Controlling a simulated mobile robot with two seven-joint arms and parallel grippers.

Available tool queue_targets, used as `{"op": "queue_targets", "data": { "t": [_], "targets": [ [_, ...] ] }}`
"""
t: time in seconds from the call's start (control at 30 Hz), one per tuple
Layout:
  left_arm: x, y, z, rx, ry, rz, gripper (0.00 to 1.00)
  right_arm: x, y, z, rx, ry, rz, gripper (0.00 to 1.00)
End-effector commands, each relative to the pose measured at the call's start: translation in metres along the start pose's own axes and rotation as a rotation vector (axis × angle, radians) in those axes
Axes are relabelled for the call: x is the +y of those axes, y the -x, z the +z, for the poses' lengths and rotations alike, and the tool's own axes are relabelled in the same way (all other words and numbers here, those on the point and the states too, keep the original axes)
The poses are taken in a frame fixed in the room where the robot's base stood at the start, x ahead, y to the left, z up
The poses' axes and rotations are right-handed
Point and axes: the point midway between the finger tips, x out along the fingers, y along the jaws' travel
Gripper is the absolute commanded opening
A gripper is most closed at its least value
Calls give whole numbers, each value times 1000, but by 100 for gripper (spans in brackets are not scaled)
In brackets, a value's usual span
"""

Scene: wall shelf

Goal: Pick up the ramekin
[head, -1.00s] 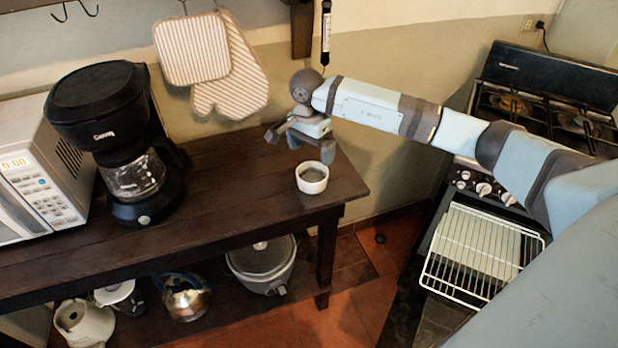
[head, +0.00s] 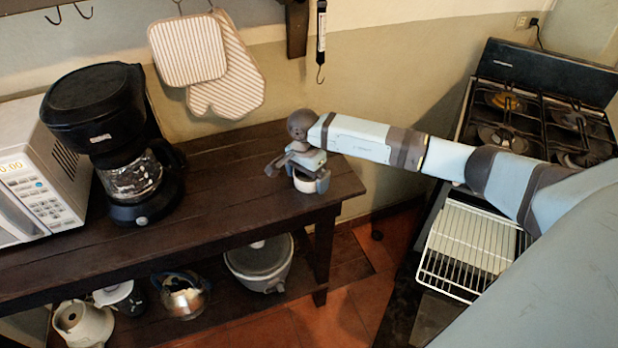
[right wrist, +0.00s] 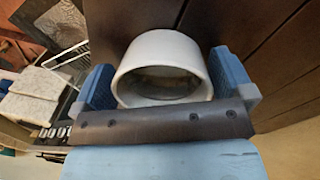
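The white ramekin (head: 305,185) stands upright on the dark wooden table (head: 220,192), near its right end. My right gripper (head: 303,176) is over it and hides most of it in the head view. In the right wrist view the ramekin (right wrist: 162,70) sits between the two blue fingers (right wrist: 168,80), one on each side. The fingers are apart, with a small gap visible by the ramekin's wall. My left gripper is not in view.
A black coffee maker (head: 108,130) and a microwave (head: 40,165) stand on the table's left. Oven mitts (head: 188,52) hang on the wall behind. The stove (head: 540,110) with a pulled-out rack (head: 465,250) is to the right. A kettle (head: 183,298) is on the lower shelf.

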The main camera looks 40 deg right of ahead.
Motion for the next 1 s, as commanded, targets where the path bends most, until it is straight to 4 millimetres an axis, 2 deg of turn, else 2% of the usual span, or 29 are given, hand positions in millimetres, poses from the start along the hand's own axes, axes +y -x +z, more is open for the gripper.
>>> {"op": "queue_targets", "data": {
  "t": [0.03, 0.1, 0.2, 0.67, 1.0],
  "targets": [
    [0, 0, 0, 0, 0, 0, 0, 0, 0, 0, 0, 0, 0, 88],
    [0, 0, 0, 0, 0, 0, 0, 0, 0, 0, 0, 0, 0, 72],
    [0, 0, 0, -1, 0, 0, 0, 0, 0, 0, 0, 0, 0, 54],
    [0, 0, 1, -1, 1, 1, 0, 0, 5, 0, 0, -1, -1, 54],
    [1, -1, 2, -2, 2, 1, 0, 2, 30, 0, 1, 1, -2, 54]
  ]
}}
